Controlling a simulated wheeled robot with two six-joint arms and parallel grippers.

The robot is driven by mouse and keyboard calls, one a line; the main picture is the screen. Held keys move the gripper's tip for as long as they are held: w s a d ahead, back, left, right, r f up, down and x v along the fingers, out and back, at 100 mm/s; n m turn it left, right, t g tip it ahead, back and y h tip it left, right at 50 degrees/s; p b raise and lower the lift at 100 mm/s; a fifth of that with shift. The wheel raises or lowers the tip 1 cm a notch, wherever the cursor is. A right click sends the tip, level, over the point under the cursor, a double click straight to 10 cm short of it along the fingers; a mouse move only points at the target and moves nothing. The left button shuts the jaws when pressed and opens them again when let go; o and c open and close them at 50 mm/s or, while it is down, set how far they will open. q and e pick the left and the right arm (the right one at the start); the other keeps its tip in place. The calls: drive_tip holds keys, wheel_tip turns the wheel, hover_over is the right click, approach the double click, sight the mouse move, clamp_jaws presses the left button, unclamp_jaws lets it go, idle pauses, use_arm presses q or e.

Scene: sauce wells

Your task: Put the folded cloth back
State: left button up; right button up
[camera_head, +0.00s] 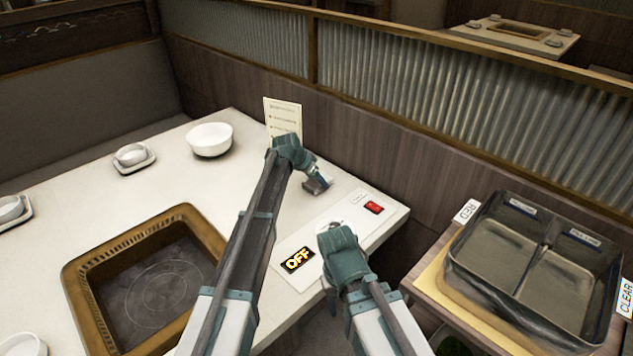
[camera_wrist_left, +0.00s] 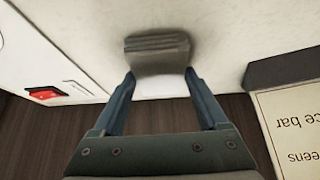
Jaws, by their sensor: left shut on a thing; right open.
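The folded cloth (camera_wrist_left: 158,50) is a small grey layered bundle between the fingers of my left gripper (camera_wrist_left: 160,76) in the left wrist view. In the head view the cloth (camera_head: 318,185) shows small at the tip of my left gripper (camera_head: 316,178), over the white table near its back edge. I cannot tell whether the cloth touches the tabletop. My right gripper (camera_head: 340,256) is lower, over the table's front right corner beside the control panel. It is open, but its fingers are mostly hidden.
A menu card (camera_head: 283,118) stands behind my left gripper. The panel has a red switch (camera_head: 373,207) and an OFF display (camera_head: 298,260). A white bowl (camera_head: 209,139) and a sunken grill (camera_head: 150,290) lie left. A two-well metal pan (camera_head: 540,262) stands on a side stand right.

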use_arm(q)
drive_tip(key=shift+f, duration=0.1)
drive_tip(key=o, duration=1.1)
drive_tip(key=shift+p+v, duration=0.65)
drive_tip(key=shift+v, duration=0.15)
drive_tip(key=p+v, duration=0.8)
drive_tip(key=v, duration=0.2)
drive_tip(key=shift+s+a+r+p, duration=0.1)
drive_tip(key=shift+r+p, duration=0.2)
drive_tip(key=shift+p, duration=0.1)
